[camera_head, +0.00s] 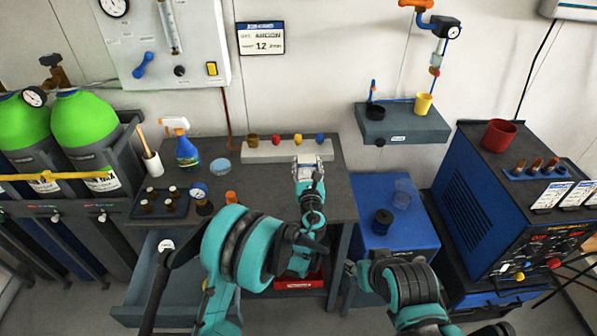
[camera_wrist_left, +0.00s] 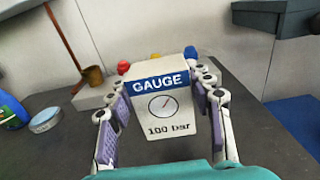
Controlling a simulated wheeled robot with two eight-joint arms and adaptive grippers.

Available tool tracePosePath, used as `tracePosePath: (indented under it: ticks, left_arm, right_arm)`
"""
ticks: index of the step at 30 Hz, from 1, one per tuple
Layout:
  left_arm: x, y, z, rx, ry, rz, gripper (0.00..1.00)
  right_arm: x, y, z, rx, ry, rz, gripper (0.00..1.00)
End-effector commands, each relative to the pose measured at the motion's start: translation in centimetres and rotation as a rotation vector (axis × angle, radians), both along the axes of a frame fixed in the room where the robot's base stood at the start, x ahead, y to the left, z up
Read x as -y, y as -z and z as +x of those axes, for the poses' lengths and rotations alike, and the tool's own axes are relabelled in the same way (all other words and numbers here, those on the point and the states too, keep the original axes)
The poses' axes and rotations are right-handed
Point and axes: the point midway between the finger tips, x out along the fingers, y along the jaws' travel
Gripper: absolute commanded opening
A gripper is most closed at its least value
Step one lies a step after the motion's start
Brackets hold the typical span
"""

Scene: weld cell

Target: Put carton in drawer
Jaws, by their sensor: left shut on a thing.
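The carton (camera_head: 306,161), a small white box, is held between the fingers of my left gripper (camera_head: 307,170) over the right part of the dark workbench. In the left wrist view the carton (camera_wrist_left: 163,112) shows a blue "GAUGE" band, a dial and "100 bar", with a gripper finger on each side. A grey-blue drawer (camera_head: 142,286) stands pulled out below the bench at the lower left, partly hidden by my left arm. My right gripper (camera_head: 352,268) is low, by the blue cabinet; its fingers are too small to read.
The bench (camera_head: 252,196) carries a spray bottle (camera_head: 186,150), a tray of small bottles (camera_head: 158,203) and a pale strip with coloured pieces (camera_head: 262,150). A red bin (camera_head: 300,281) sits below. A blue cabinet (camera_head: 407,232) and welding machine (camera_head: 463,207) stand right.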

Motion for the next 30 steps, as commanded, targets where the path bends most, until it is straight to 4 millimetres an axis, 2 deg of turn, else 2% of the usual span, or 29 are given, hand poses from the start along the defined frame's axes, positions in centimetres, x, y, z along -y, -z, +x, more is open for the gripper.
tracePosePath:
  ticks: [8, 20, 21, 23, 30]
  left_arm:
    - [0.5, 3.9, -0.8, 0.000, 0.004, 0.000, 0.17]
    - [0.5, 4.3, -0.9, 0.000, 0.005, 0.000, 0.17]
    - [0.5, 4.3, -0.9, 0.000, 0.005, 0.000, 0.56]
    - [0.5, 4.2, -0.9, 0.000, 0.005, 0.000, 0.72]
    - [0.5, 4.2, -0.9, 0.000, 0.005, 0.000, 0.72]
  right_arm:
    - [0.0, 2.1, 0.0, 0.000, 0.000, 0.000, 0.40]
    - [0.0, 2.4, 0.0, 0.000, 0.000, 0.000, 0.40]
    - [0.0, 2.4, 0.0, 0.000, 0.000, 0.000, 0.40]
    - [0.0, 2.3, 0.0, 0.000, 0.000, 0.000, 0.40]
    - [0.0, 2.3, 0.0, 0.000, 0.000, 0.000, 0.40]
